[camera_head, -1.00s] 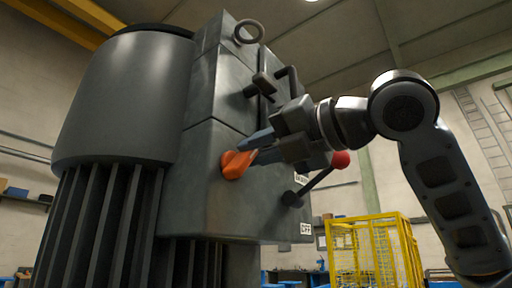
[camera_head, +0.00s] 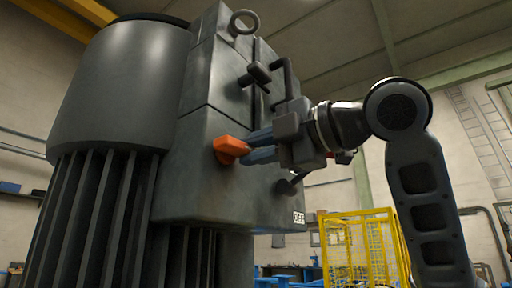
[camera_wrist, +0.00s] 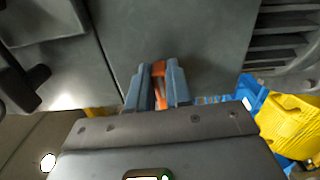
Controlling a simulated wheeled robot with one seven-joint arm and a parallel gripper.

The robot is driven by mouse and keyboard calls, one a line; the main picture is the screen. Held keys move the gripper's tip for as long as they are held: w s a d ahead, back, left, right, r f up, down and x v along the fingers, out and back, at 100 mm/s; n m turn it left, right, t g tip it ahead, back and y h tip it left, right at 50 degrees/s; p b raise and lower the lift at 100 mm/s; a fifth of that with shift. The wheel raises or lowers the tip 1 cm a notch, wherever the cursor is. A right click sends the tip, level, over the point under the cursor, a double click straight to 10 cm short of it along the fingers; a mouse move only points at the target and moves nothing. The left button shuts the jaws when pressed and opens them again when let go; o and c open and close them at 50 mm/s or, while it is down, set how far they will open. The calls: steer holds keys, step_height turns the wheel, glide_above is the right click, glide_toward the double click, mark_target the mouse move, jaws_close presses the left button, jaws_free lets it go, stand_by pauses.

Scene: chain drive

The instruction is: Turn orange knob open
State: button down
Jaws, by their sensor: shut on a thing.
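The orange knob (camera_head: 229,148) sits on the front face of the grey housing (camera_head: 200,200) in the head view. My gripper (camera_head: 250,148) reaches it from the right, with its blue-grey fingers at the knob. In the wrist view the knob (camera_wrist: 159,70) shows as an orange strip between the two fingertips (camera_wrist: 160,80). The fingers are shut on it and hide part of it. In the head view the knob's bar lies nearly level, sloping slightly down to the right.
A black latch handle (camera_head: 256,74) and a bar handle (camera_head: 286,80) stand out above my gripper. A dark lever (camera_head: 288,185) sits below it, near an OFF label (camera_head: 298,218). A yellow cage (camera_head: 360,250) stands behind at lower right.

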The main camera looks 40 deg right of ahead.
steer(key=shift+w+f+m, duration=0.1)
steer(key=shift+m, duration=0.4)
steer(key=c, duration=1)
jaws_free()
steer(key=shift+c, duration=0.2)
steer(key=b+v, duration=0.1)
steer(key=v, duration=0.6)
steer(key=shift+s, duration=0.35)
steer(key=shift+d, duration=0.1)
